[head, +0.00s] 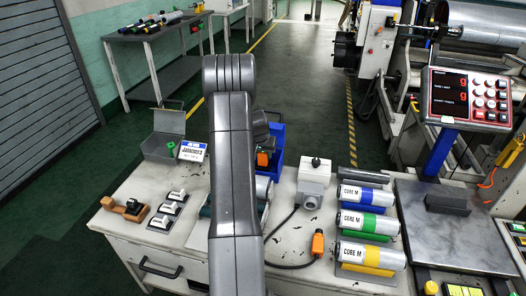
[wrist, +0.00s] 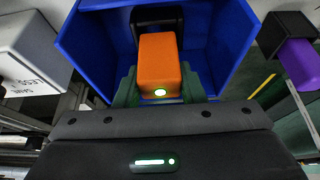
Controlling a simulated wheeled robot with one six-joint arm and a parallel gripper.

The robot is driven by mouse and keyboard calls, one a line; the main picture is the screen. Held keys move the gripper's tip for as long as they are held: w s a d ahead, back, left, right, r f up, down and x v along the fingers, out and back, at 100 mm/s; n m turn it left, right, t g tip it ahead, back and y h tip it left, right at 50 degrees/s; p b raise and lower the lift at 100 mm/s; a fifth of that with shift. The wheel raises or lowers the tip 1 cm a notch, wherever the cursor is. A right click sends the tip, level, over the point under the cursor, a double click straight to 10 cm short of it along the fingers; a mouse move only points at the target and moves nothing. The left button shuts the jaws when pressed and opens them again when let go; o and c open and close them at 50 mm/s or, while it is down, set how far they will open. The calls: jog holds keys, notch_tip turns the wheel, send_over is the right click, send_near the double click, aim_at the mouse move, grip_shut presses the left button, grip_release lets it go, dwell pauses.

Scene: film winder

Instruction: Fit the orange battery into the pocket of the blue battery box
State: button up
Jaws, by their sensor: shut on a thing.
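The orange battery (wrist: 157,62) is between the two dark green fingers of my gripper (wrist: 158,86), which is shut on it. A small lit spot shows on its near end. The blue battery box (wrist: 83,48) surrounds the battery's far part in the wrist view, with blue walls to both sides. A black part (wrist: 143,17) shows behind the battery; I cannot tell whether they touch or how deep the battery sits. In the head view the orange battery (head: 263,159) shows against the blue box (head: 277,153), right of my arm, which hides part of the box and the fingers.
A grey box with a black knob (head: 314,184) stands right of the blue box. An orange plug (head: 318,243) on a black cable lies nearer. Several labelled cores (head: 370,223) lie to the right. A grey open case (head: 163,147) and small white-topped items (head: 167,209) are left.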

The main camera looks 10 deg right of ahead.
aim_at(263, 165)
jog(key=shift+r+p, duration=0.3)
jog(key=shift+p, duration=0.15)
notch_tip(263, 165, down, 4)
jog(key=shift+r+b, duration=0.25)
jog(key=shift+b, duration=0.5)
jog(key=shift+f+b, duration=0.3)
jog(key=shift+b, duration=0.1)
jog(key=shift+s+f, duration=0.1)
